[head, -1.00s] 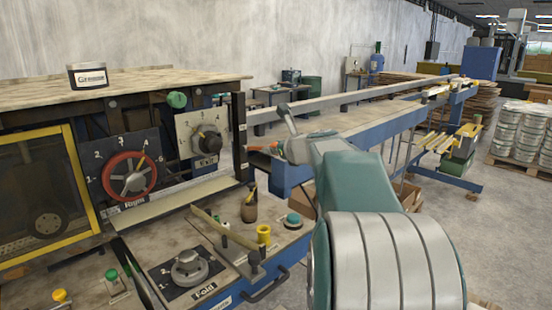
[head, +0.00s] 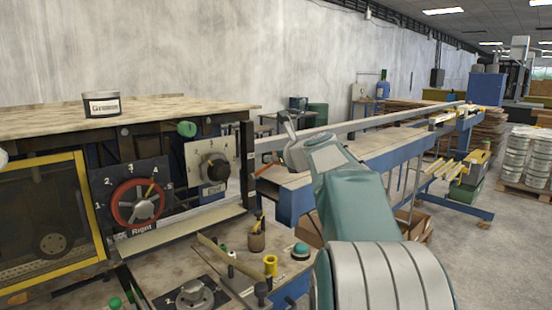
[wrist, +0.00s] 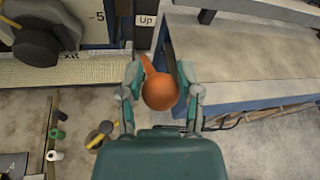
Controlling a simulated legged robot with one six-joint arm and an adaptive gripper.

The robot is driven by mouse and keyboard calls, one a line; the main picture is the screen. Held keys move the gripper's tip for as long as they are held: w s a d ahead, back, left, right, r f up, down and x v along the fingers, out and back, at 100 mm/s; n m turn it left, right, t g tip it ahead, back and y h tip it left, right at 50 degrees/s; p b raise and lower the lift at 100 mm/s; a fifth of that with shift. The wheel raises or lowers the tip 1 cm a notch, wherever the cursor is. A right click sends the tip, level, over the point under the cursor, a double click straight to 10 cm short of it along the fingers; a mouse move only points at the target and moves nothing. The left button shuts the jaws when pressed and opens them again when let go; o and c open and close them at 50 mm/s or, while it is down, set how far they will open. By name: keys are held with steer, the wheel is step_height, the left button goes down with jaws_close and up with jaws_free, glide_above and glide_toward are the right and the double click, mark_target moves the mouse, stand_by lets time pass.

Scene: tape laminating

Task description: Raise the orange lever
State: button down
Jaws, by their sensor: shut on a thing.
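The orange lever (wrist: 160,92) shows in the wrist view as a round ball on a short stem that runs up toward the machine's edge. My gripper (wrist: 160,76) has one finger on each side of the ball and is shut on it. The "Up" label (wrist: 146,20) is just above the lever in the wrist view.
Left of the lever are a dark knob (head: 215,168) and a red handwheel (head: 137,203). A small worktop with a cup of tools (head: 257,237) and a teal button (head: 300,251) lies below. A blue-framed conveyor (head: 400,160) stretches behind my arm. Open floor is at right.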

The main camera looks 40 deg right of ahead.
steer(key=shift+f, duration=0.1)
steer(key=shift+c, duration=1.3)
jaws_free()
steer(key=shift+d, duration=0.1)
steer(key=v, duration=1.1)
steer(key=shift+s, duration=0.4)
